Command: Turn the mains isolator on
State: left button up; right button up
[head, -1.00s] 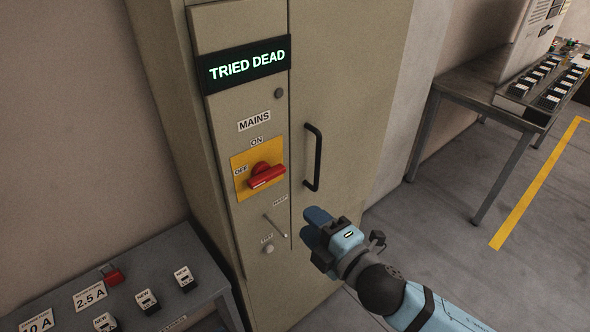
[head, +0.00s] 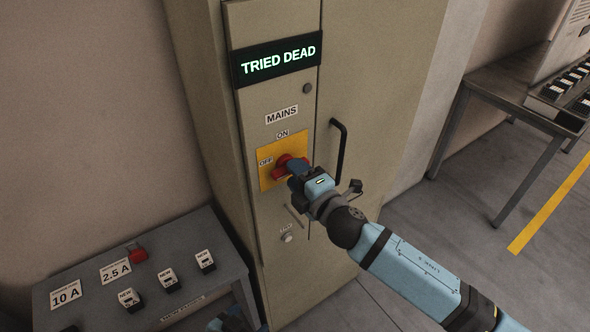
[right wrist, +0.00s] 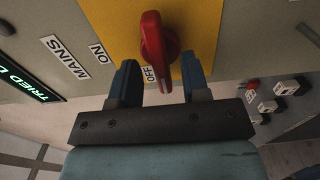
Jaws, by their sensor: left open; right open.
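The mains isolator is a red rotary handle (head: 285,165) on a yellow plate (head: 267,180) on the cabinet front. Its bar lies roughly level, in line with the OFF label; the ON label is above the plate. My right gripper (head: 294,172) is at the handle and hides part of it. In the right wrist view the open fingers (right wrist: 159,80) stand on either side of the red handle (right wrist: 154,45), with gaps visible. My left gripper (head: 230,320) shows only in part at the bottom edge, above the floor by the bench.
The lit sign (head: 279,60) reads TRIED DEAD. A black door handle (head: 339,152) stands out right of the isolator. A small toggle and a TRY button (head: 287,238) sit below. A grey bench (head: 215,268) with several fuses and a red item (head: 137,255) is at left.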

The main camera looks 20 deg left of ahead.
jog(key=shift+w+a, duration=0.3)
jog(key=shift+a, duration=0.05)
jog(key=shift+c, duration=0.2)
grip_shut()
